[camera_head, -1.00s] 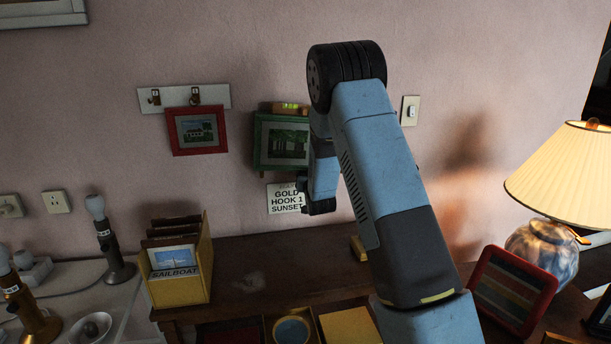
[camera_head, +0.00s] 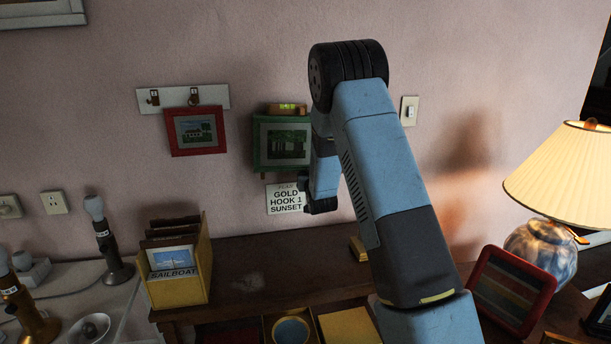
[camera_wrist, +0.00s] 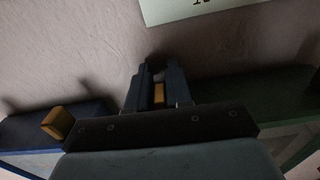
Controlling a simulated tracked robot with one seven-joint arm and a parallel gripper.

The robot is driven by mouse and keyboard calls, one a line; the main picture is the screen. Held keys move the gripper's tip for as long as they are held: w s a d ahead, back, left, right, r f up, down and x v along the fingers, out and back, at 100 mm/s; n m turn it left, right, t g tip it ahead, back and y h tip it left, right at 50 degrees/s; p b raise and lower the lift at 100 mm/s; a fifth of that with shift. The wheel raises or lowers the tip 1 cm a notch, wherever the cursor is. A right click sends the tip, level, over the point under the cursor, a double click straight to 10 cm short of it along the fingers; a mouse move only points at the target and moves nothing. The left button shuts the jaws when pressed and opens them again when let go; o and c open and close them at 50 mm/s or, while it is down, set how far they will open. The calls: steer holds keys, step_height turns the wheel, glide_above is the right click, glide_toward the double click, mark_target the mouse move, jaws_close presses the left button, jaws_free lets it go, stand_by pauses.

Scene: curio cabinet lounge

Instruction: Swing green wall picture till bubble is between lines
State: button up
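The green wall picture (camera_head: 257,150) hangs right of the red one in the head view and looks nearly level. A small level with a bright green vial (camera_head: 287,106) sits on its top edge; the bubble and lines are too small to read. My arm covers the space right of the picture. My gripper (camera_head: 308,193) points down to its lower right, partly hidden. In the wrist view the fingers (camera_wrist: 158,78) are close together near the wall, a yellow patch between them. The green frame (camera_wrist: 265,92) is beside them on the right; contact is unclear.
A blue frame (camera_wrist: 45,122) with a yellow block (camera_wrist: 57,122) lies left of the fingers in the wrist view. A red picture (camera_head: 172,135), a "GOLD HOOK 1 SUNSET" card (camera_head: 285,205), a card box (camera_head: 180,292) and a lamp (camera_head: 560,180) surround the area.

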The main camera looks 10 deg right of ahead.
steer(key=o, duration=0.4)
steer(key=shift+s, duration=0.1)
steer(key=s, duration=1.3)
steer(key=shift+s, duration=0.3)
